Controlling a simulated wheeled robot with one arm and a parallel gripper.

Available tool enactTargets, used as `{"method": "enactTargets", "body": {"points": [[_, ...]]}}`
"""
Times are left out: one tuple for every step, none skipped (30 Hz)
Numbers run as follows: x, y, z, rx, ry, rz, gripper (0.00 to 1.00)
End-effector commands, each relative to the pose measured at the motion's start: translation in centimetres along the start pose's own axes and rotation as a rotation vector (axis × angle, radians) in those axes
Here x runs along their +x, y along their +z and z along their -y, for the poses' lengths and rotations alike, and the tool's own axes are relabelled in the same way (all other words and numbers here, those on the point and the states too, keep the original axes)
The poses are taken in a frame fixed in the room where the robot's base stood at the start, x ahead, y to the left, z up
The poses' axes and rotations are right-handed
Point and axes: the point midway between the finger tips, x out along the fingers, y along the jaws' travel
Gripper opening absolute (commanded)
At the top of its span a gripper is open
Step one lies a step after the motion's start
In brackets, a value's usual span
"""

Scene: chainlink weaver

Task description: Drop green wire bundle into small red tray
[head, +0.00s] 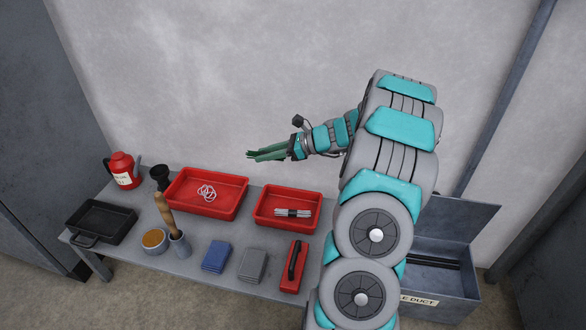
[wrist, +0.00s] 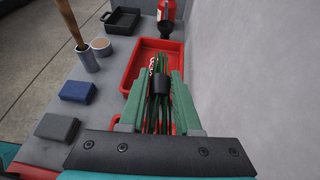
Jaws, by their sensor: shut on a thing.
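My gripper (head: 254,155) is raised well above the workbench in the head view, its green fingers pointing left. In the wrist view the gripper (wrist: 160,80) is shut on the green wire bundle (wrist: 158,112), which has a black band around it. In the head view I cannot tell the bundle from the green fingers. The small red tray (head: 262,222) sits on the bench below, with a grey wire bundle (head: 293,213) in it. In the wrist view it is mostly hidden behind the gripper.
A larger red tray (head: 178,201) with white loops (head: 207,192) stands left of the small one. A black pan (head: 101,222), a red canister (head: 124,172), blue (head: 217,256) and grey (head: 253,264) blocks and a red tool (head: 292,267) share the bench. A wall rises behind.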

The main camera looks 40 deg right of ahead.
Motion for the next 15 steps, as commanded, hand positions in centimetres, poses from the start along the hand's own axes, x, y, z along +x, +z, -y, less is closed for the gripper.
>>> {"method": "enactTargets", "body": {"points": [[-1.5, -1.7, 0.0, 0.0, 0.012, 0.001, 0.0], [-2.2, -2.6, -0.2, -0.006, 0.022, 0.0, 0.0], [-3.0, -3.6, -0.6, -0.011, 0.036, 0.0, 0.0], [-3.6, -4.3, -0.8, -0.015, 0.045, 0.001, 0.0], [-4.1, -4.9, -1.0, -0.019, 0.051, 0.002, 0.0], [-4.6, -5.7, -1.3, -0.021, 0.059, 0.002, 0.0], [-5.0, -6.1, -1.5, -0.023, 0.064, 0.001, 0.0], [-5.2, -6.5, -1.6, -0.025, 0.068, 0.0, 0.0], [-5.5, -6.9, -1.7, -0.028, 0.072, -0.001, 0.0], [-5.7, -7.2, -1.8, -0.029, 0.074, -0.002, 0.0], [-5.8, -7.4, -1.9, -0.031, 0.076, -0.002, 0.0], [-5.8, -7.6, -1.9, -0.031, 0.077, -0.002, 0.0], [-5.8, -7.7, -1.9, -0.032, 0.078, -0.002, 0.0], [-5.7, -7.9, -1.9, -0.032, 0.078, -0.002, 0.0], [-5.6, -8.1, -1.9, -0.032, 0.078, -0.002, 0.0]]}}
